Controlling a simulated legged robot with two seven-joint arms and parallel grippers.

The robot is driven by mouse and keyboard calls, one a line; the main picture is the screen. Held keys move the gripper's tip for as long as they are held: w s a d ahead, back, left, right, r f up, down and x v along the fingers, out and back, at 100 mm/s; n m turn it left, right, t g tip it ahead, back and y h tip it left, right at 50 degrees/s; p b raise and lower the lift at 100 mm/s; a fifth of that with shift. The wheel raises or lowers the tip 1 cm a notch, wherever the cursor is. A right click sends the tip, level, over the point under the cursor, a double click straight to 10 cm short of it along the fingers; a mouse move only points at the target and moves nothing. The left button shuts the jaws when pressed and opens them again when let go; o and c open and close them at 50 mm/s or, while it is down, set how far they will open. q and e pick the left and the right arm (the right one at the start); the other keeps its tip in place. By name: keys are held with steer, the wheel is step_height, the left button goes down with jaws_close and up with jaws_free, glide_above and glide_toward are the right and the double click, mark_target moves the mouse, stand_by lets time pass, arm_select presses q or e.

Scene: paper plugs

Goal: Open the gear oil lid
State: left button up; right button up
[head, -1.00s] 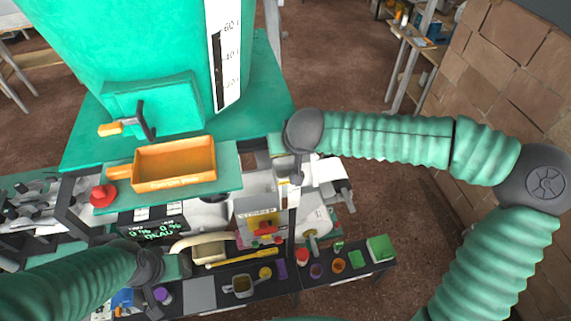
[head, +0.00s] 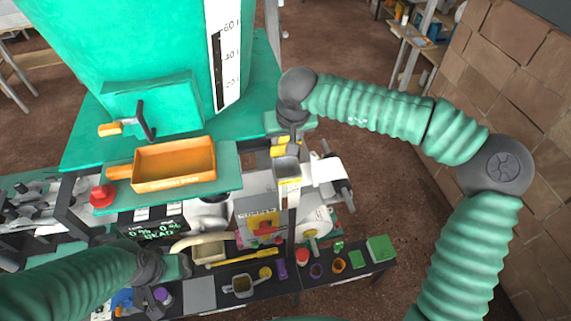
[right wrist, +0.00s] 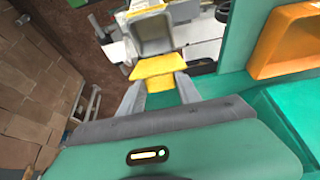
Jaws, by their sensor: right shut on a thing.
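The gear oil box (head: 289,170) is a small grey open-topped container right of the orange tray. It also shows in the right wrist view (right wrist: 153,40), with its grey inside visible. Its yellow lid (head: 284,151) stands raised at the edge nearest my right gripper; it also shows in the right wrist view (right wrist: 156,66). My right gripper (right wrist: 158,85) is shut on the yellow lid, one finger at each side. In the head view my right gripper (head: 288,140) is above the box. My left gripper (head: 160,285) is at lower left; its fingers are too unclear to judge.
An orange tray (head: 175,165) sits left of the box on a green ledge, below a large green tank (head: 130,45). A red button (head: 102,196) is at the ledge's left. A black bench with several small coloured items runs along the front. A brick wall stands at right.

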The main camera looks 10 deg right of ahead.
steer(key=shift+w+r+g, duration=0.1)
steer(key=shift+w+g, duration=0.6)
steer(key=shift+g, duration=0.1)
steer(key=shift+w+a+g, duration=0.15)
steer(key=shift+w+g, duration=0.25)
steer(key=shift+g, duration=0.1)
steer(key=shift+w+g, duration=0.4)
steer(key=shift+g, duration=0.1)
steer(key=shift+w+g, duration=0.85)
steer(key=shift+g, duration=0.05)
steer(key=o, duration=1.1)
